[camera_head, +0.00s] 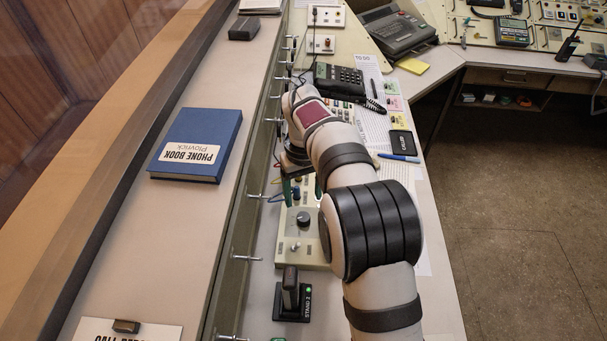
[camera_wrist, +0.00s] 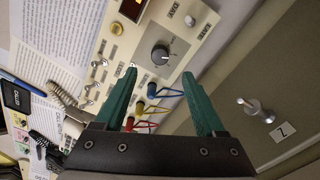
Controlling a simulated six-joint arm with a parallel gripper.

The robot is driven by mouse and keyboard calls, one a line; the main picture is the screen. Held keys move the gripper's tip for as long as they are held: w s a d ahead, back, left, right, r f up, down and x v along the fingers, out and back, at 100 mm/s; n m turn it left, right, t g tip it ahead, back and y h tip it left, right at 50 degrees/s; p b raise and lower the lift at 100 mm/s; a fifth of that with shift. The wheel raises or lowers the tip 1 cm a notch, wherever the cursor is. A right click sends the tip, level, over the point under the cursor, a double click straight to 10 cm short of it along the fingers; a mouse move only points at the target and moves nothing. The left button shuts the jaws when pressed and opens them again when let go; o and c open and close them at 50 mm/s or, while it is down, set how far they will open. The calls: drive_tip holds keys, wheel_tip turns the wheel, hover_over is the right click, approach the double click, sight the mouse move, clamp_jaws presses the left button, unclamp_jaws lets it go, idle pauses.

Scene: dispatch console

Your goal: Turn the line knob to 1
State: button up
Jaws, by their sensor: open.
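The line knob appears to be the dark round knob (camera_wrist: 160,55) with a pale pointer mark on a cream panel (camera_wrist: 118,50). In the head view the knob (camera_head: 303,219) is on the panel just in front of my gripper. My gripper (camera_wrist: 160,73) has two green fingers, spread apart and empty. In the wrist view the knob shows beyond the gap between the fingertips, and neither finger appears to touch it. In the head view my gripper (camera_head: 303,189) is partly hidden by my arm. The numbers around the knob are too small to read.
Blue, yellow and red plugs with wires (camera_wrist: 165,92) lie between my fingers in the wrist view. Toggle switches (camera_wrist: 98,65) line the panel's side. A black handset stand (camera_head: 291,298) is in front of the panel. A blue phone book (camera_head: 197,143) lies on the left ledge.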

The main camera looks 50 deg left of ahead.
wheel_tip(320, 180, up, 7)
drive_tip(key=shift+r, duration=0.15)
